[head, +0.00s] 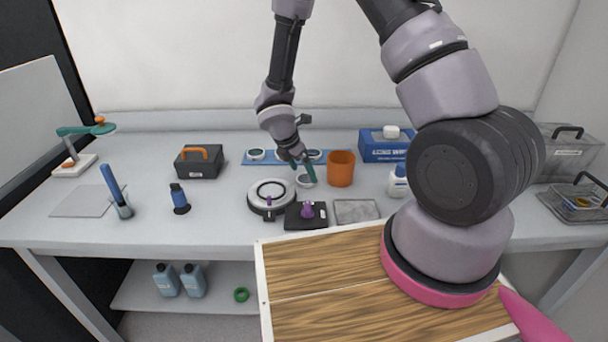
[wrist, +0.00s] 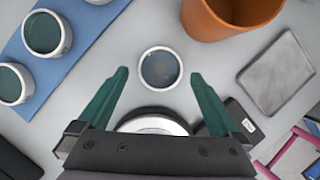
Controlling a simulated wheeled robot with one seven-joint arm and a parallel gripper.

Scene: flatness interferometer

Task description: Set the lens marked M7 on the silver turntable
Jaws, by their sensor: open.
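A round lens in a white ring (wrist: 160,68) lies on the bench and also shows in the head view (head: 305,181). My gripper (wrist: 159,74) is open, its green fingers apart on either side of this lens in the wrist view, not closed on it. In the head view my gripper (head: 309,173) is low over the lens. Other similar lenses (wrist: 47,33) sit on a blue mat (head: 284,157). No M7 marking is readable. The silver turntable (head: 268,189) stands left of the lens, with nothing on it; my gripper hides most of it in the wrist view.
An orange pot (head: 341,168) stands close right of the lens. A black block with a purple knob (head: 307,211) and a grey pad (head: 356,211) are in front. A blue box (head: 384,145) and white bottle (head: 398,181) are further right.

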